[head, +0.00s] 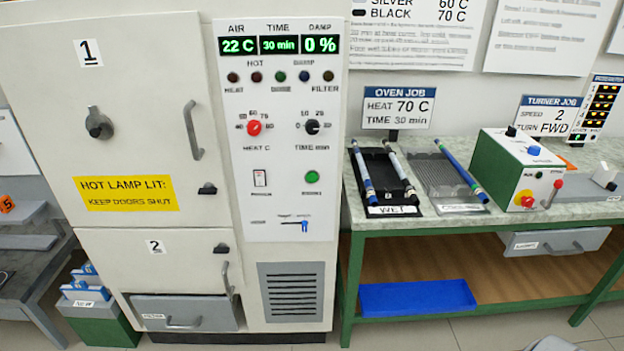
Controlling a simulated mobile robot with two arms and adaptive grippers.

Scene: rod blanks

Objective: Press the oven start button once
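The oven (140,140) is a tall cream cabinet at the left, with doors 1 and 2 closed. Its white control panel (270,215) faces me. A round green button (312,177) sits on the panel's right side; the small label under it is too blurred to read. A white rocker switch (260,178) is left of it. The display (279,45) reads 22 C, 30 min and 0 %. The red heat knob (254,127) and black time knob (312,127) are above the button. The indicator lamps look dark. Neither gripper is in view.
A green-framed bench (450,222) stands right of the oven, with a black tray (411,202) marked WET holding rods, a ribbed rack (440,182) and a green-white turner (515,165). An oven job sign (398,107) reads 70 C, 30 min. The panel front is unobstructed.

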